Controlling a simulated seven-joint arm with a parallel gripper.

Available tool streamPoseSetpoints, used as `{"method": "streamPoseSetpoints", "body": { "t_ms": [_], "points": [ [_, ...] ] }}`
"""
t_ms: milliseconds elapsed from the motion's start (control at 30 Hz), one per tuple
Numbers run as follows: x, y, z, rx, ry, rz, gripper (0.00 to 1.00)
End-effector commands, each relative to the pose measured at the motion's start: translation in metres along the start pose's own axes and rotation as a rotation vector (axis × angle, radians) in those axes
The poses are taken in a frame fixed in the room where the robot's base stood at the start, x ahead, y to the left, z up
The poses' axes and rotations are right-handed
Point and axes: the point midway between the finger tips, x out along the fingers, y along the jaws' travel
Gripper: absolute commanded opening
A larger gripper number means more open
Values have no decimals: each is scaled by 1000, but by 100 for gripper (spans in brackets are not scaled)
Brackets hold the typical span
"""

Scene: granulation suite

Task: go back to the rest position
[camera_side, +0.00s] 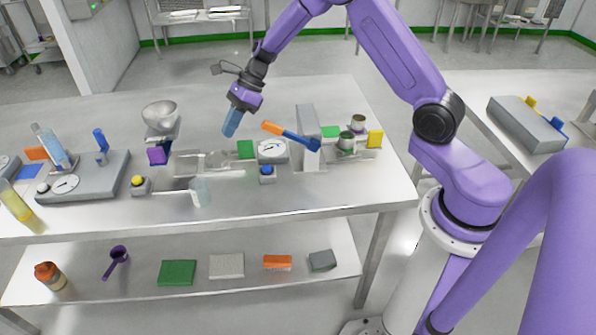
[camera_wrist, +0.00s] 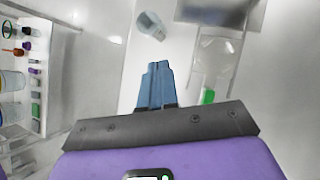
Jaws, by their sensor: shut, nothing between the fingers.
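My gripper (camera_side: 230,130) hangs above the middle of the steel bench (camera_side: 330,195), with its blue fingers together, pointing down and empty. In the side view it is right of the metal bowl on a stand (camera_side: 160,116) and left of the orange-and-blue lever (camera_side: 290,135), apart from both. In the wrist view the blue fingers (camera_wrist: 157,68) are closed side by side, with nothing between them. A clear beaker (camera_wrist: 151,25) shows beyond the fingertips there, standing apart from them. My arm reaches in from the right, bent high over the bench.
Below my gripper are a metal fixture (camera_side: 212,162) and a round dial (camera_side: 271,150). A tall grey block (camera_side: 307,125), small tins (camera_side: 346,140) and a yellow block (camera_side: 375,138) stand right. A grey base with dial (camera_side: 100,175) stands left. A lower shelf (camera_side: 200,292) holds several items.

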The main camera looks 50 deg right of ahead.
Motion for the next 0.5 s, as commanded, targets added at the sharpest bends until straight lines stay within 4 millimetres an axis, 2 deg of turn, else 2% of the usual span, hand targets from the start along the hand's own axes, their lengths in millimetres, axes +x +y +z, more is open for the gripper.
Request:
{"method": "streamPoseSetpoints", "body": {
  "t_ms": [33,233,367,500],
  "points": [
    [-1,17,11,-87,16,7,0],
    [-6,103,27,-563,120,128,0],
    [-16,164,26,-919,179,225,0],
    [-32,225,13,-1310,229,339,0]
  ]
}}
